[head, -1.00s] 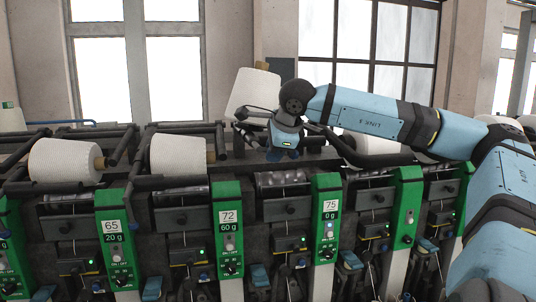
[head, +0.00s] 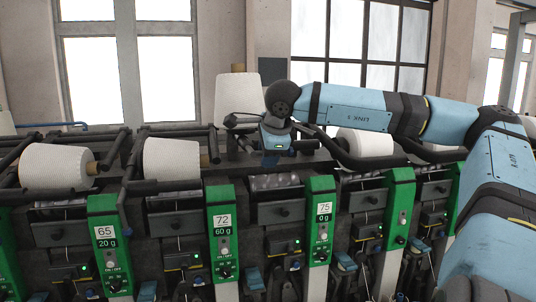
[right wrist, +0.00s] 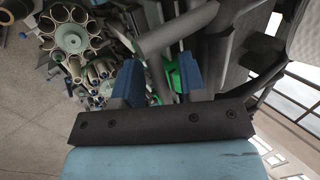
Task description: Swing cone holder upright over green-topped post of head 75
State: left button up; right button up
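The green-topped post of head 75 (head: 321,215) stands right of centre in the head view, its label reading 75 and 0 g. The white yarn cone (head: 237,94) on the cone holder stands about upright, up and left of that post. My right gripper (head: 276,143) is at the holder, just right of and below the cone. The holder's lower part is partly hidden by my gripper. My left gripper is out of view.
Heads 72 (head: 222,230) and 65 (head: 106,240) stand to the left, with tilted cones (head: 171,159) (head: 57,166) on their holders. Another cone (head: 365,143) sits to the right under my right arm. Dark rails run along the machine; windows are behind.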

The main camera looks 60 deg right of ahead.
jog(key=b+v, duration=0.1)
jog(key=v, duration=1.2)
jog(key=shift+s+a+r+b, duration=0.15)
jog(key=shift+s+r+b, duration=0.05)
jog(key=shift+r+b, duration=0.15)
jog(key=shift+f, duration=0.15)
dwell(0.9)
